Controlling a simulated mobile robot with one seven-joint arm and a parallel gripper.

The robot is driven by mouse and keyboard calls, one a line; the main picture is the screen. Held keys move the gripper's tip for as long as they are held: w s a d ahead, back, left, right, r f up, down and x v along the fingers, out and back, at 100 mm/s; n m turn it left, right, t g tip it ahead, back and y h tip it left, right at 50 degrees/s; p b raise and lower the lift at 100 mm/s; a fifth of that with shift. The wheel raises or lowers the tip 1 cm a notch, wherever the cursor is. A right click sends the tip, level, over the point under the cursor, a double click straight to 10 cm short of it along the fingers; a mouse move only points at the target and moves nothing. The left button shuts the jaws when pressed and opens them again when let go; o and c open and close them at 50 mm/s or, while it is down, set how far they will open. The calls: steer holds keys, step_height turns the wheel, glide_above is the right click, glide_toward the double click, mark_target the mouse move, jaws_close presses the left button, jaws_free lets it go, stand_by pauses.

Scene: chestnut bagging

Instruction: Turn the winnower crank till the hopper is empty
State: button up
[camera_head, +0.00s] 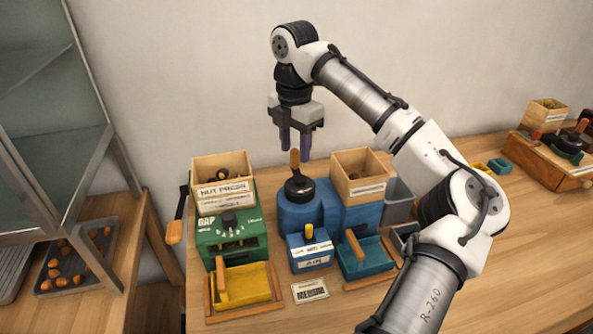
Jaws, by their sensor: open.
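The blue winnower (329,216) stands on the table at the centre of the head view. Its crank is a black hub (299,189) on top with an upright orange handle (295,160). The wooden hopper (368,189) sits on its right part; its inside shows too little to tell what it holds. My gripper (295,150) points down with purple fingers, open. The fingertips are at the top of the crank handle, one on each side in the picture; I cannot tell whether they touch it.
A green nut press (232,239) with a wooden box and an orange-handled side lever (175,230) stands close on the left. Yellow (244,286) and teal (362,262) trays lie in front. A grey bin (398,205) adjoins the winnower. Free table lies to the right.

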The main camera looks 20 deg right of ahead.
mark_target(298, 175)
steer(key=shift+f, duration=0.35)
steer(key=shift+f, duration=0.15)
steer(key=shift+f, duration=0.85)
